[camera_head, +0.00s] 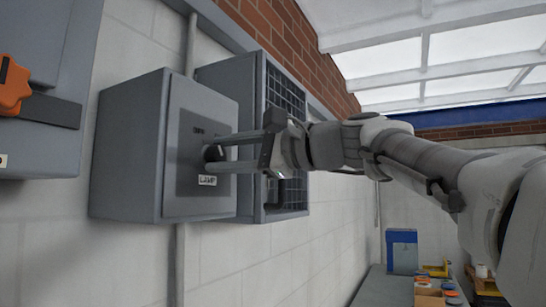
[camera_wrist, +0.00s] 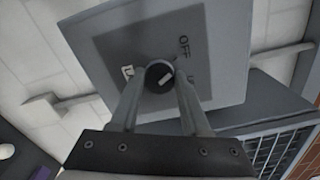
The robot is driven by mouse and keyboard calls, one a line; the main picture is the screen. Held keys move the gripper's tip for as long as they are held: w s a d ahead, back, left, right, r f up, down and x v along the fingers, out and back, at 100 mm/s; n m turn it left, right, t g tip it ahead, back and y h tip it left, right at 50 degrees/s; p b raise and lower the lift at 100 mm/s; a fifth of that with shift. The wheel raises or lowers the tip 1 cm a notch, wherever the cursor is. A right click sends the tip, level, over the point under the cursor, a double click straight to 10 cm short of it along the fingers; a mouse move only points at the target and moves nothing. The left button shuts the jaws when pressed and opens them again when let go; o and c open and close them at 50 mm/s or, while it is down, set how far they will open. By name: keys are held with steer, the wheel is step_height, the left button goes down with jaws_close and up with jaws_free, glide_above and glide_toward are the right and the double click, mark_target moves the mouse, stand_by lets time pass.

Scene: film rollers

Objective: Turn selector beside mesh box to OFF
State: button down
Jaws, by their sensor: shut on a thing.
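The selector is a small dark round knob (camera_head: 212,153) on the front of a grey box (camera_head: 135,150) mounted on the wall. A "LAMP" label (camera_head: 207,180) sits below it. The mesh box (camera_head: 285,85) is just to the right, behind the selector box. In the wrist view the knob (camera_wrist: 159,75) has a pale pointer bar, lying toward the right and slightly up. The word "OFF" (camera_wrist: 184,46) is up and right of the knob; a second mark at the right is partly hidden by a finger. My gripper (camera_head: 211,153) is shut on the knob, one finger on either side (camera_wrist: 157,85).
At the left a grey box carries an orange knob (camera_head: 13,86). A conduit (camera_head: 180,265) runs down the wall below the selector box. A bench (camera_head: 382,286) at lower right holds a blue box (camera_head: 402,252) and small items. The air in front of the wall below is clear.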

steer(key=shift+c, duration=1.9)
jaws_free()
steer(key=shift+d, duration=0.1)
steer(key=b+v, duration=0.2)
steer(key=v, duration=1.5)
steer(key=shift+d, duration=0.1)
